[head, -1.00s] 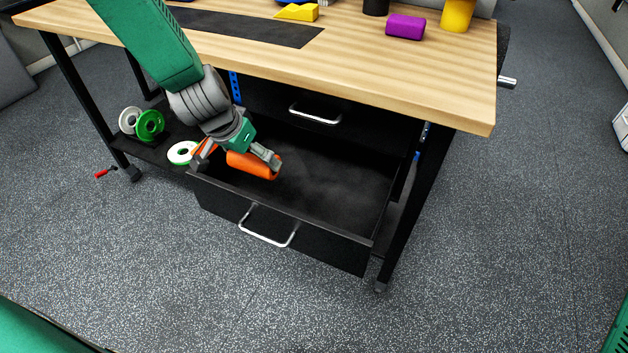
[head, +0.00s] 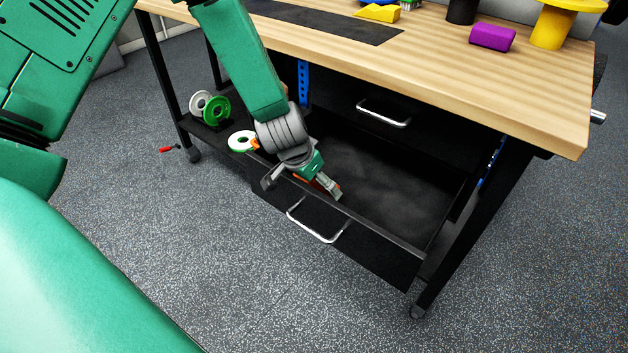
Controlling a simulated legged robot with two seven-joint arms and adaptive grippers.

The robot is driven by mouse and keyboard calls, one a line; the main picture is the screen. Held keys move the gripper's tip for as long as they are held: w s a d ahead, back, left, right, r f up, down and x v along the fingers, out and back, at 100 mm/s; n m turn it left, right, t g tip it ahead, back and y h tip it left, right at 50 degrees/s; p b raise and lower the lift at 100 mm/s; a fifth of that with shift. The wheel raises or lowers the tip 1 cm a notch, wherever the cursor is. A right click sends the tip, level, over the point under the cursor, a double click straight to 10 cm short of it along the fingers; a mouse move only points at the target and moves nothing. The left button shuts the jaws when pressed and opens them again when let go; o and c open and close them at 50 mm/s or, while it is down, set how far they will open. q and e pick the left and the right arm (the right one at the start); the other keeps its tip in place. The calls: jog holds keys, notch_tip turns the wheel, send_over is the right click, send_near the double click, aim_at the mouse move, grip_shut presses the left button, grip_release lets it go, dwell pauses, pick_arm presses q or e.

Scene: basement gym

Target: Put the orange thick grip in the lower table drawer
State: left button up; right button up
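The lower table drawer (head: 400,190) is pulled out, with a dark inside and a silver bar handle. My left gripper (head: 302,188) is over the left part of its front edge, fingers spread apart. One finger shows outside the front panel, the other over the drawer's inside. A sliver of the orange thick grip (head: 304,180) shows just beneath the gripper's palm, at the drawer's front wall. Most of it is hidden, so I cannot tell exactly how it rests. Another bit of orange (head: 254,144) shows beside my wrist. My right gripper is out of view.
The wooden tabletop (head: 440,62) overhangs the drawer and carries a purple block (head: 492,37), a yellow wedge (head: 377,13) and a yellow spool (head: 553,25). A closed upper drawer (head: 340,100) is above. Green (head: 216,110) and white discs (head: 240,141) sit on the lower shelf at left.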

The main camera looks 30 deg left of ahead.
pick_arm(q)
jog(key=shift+d, duration=0.1)
jog(key=shift+r, duration=0.1)
jog(key=shift+r, duration=0.2)
jog(key=p+v, duration=0.4)
jog(key=v, duration=0.7)
jog(key=shift+s+r, duration=0.2)
jog(key=shift+a, duration=0.25)
jog(key=shift+d, duration=0.1)
